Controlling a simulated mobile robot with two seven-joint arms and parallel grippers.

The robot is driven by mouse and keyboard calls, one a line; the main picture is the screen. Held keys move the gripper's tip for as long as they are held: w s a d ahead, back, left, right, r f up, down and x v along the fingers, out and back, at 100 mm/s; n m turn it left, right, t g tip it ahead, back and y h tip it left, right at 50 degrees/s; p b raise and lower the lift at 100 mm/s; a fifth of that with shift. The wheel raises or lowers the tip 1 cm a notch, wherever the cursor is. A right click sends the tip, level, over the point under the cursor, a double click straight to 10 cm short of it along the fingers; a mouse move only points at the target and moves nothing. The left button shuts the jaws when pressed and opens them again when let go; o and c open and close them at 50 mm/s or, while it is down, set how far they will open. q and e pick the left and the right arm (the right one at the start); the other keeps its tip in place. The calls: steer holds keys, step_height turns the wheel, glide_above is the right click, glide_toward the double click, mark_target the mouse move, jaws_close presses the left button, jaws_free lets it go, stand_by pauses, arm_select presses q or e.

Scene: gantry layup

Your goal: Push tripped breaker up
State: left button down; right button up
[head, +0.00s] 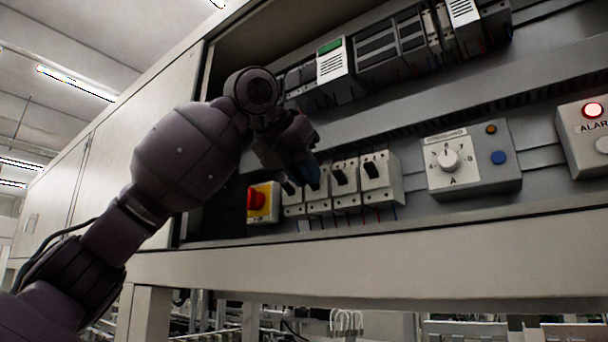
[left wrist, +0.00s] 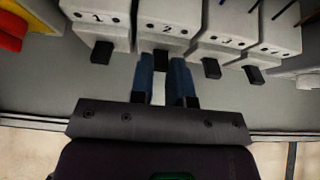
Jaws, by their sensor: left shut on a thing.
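A row of several white breakers with black levers sits in the open cabinet. In the left wrist view, breaker 1 (left wrist: 97,18) and breaker 2 (left wrist: 164,22) show their numbers. My left gripper (left wrist: 165,75) has its blue fingers at the black lever of breaker 2, shut on it; the fingers partly hide this lever. In the head view the left gripper (head: 313,176) reaches in from the left and covers part of the left breakers. The breaker at the right end (head: 379,182) is clear of it. I cannot tell from lever positions which breaker is tripped.
A red knob on a yellow plate (head: 263,200) is left of the breakers. A grey selector box (head: 473,160) and an alarm box (head: 590,145) with a lit red lamp are to the right. More modules (head: 395,45) fill the upper rail. The cabinet's lower edge (head: 400,240) runs below.

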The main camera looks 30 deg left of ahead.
stand_by(0.5)
arm_select(q)
steer(key=c, duration=1.1)
jaws_free()
steer(key=v, duration=1)
steer(key=shift+s+r, duration=0.25)
steer(key=shift+r, duration=0.1)
